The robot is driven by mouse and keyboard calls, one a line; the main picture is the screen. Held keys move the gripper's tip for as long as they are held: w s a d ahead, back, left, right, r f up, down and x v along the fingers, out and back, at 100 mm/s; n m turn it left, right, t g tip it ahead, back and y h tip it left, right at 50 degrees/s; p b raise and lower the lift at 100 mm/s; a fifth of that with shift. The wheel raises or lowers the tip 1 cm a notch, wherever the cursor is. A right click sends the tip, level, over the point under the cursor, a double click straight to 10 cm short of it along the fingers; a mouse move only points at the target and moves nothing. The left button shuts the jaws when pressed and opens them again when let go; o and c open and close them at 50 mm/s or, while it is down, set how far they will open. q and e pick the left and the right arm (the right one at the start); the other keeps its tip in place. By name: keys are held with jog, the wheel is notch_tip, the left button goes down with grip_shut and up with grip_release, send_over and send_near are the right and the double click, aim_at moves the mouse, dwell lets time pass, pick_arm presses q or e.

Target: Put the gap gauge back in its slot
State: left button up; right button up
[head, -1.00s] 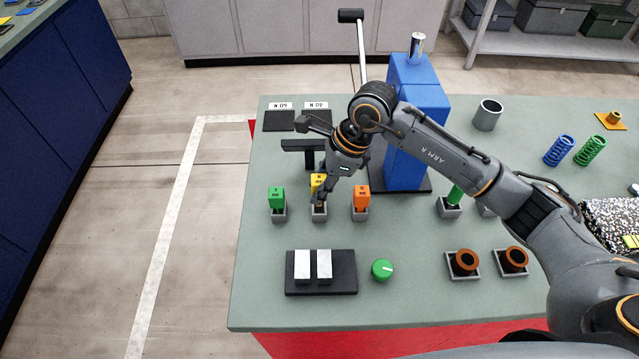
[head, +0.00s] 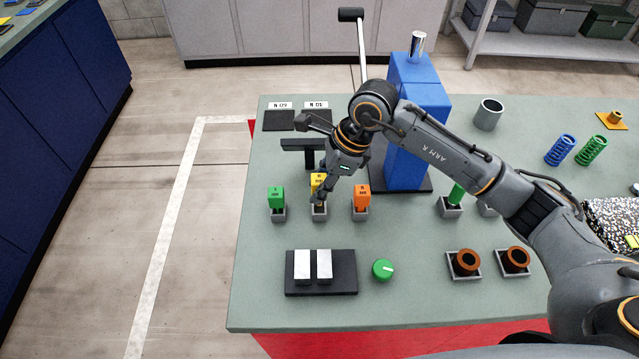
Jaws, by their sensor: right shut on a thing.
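My right gripper (head: 320,194) is shut on the yellow gauge, in front of and over the middle slot (head: 319,214). The gauge is upright and its lower end appears to be in or right at that slot; the fingers hide part of it, so I cannot tell how deep. My left gripper is not in view.
A blue press (head: 415,130) stands behind my right arm. A black block with two white pads (head: 324,265) and a green knob (head: 383,270) lie in front of the slots. Brown bushings (head: 466,262) sit to the right. The table's left edge is near the green gauge.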

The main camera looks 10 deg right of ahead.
jog(key=shift+b, duration=0.7)
dwell(0.9)
jog(key=shift+f+b, duration=2.1)
jog(key=shift+b, duration=0.05)
jog(key=o, duration=1.1)
jog(key=w+v, duration=0.1)
jog(key=v, duration=1.1)
jog(key=shift+s, duration=0.45)
